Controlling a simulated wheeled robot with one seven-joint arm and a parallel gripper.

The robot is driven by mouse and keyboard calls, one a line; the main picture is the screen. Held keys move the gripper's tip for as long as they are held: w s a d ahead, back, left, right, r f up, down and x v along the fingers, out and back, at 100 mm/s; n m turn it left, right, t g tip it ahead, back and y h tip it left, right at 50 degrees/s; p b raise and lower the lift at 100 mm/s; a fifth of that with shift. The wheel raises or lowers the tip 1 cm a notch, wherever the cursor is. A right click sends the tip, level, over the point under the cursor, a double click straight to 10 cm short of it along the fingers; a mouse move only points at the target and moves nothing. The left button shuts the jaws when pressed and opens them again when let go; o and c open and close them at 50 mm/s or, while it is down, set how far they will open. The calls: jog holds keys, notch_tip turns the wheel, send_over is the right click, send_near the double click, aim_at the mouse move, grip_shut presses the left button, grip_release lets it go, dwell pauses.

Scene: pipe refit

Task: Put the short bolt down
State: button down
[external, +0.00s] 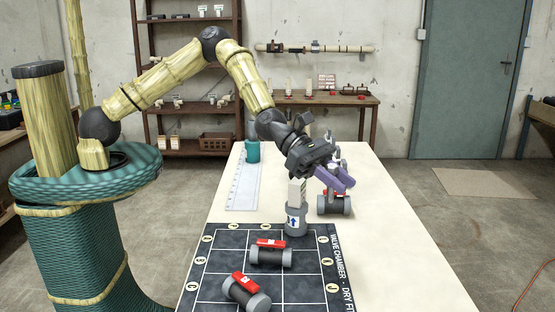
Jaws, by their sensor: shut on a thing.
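My gripper (336,178), with purple fingers, is in the external view over the right middle part of the table. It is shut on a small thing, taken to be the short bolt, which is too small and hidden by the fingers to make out. The fingers are tilted down to the right. They are above and close to a grey valve with a red handle (335,204); I cannot tell whether they touch it. The pale table (400,260) lies below.
A dark gridded mat (210,265) bears two red-handled valves (270,256) (246,292). An upright grey-and-white piece with a blue arrow (295,222) stands at its far edge, left of my gripper. A ruler (245,185) and teal cup (252,151) lie farther back. The table's right side is clear.

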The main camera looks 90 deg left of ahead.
notch_tip(320, 180, up, 2)
jog(key=s+a+n+t+y, duration=0.2)
jog(key=s+a+n+y, duration=0.15)
jog(key=a, duration=1.45)
jog(key=s+a+n+t+y, duration=0.1)
jog(key=s+a+n+y, duration=0.25)
jog(key=a, duration=1.35)
jog(key=s+a+n+y+p, duration=0.1)
jog(key=s+a+n+y, duration=0.35)
jog(key=s+a, duration=1.25)
notch_tip(320, 180, down, 11)
jog(key=shift+w+d+y, duration=0.2)
jog(key=shift+y, duration=0.25)
jog(key=shift+f, duration=0.2)
notch_tip(320, 180, down, 6)
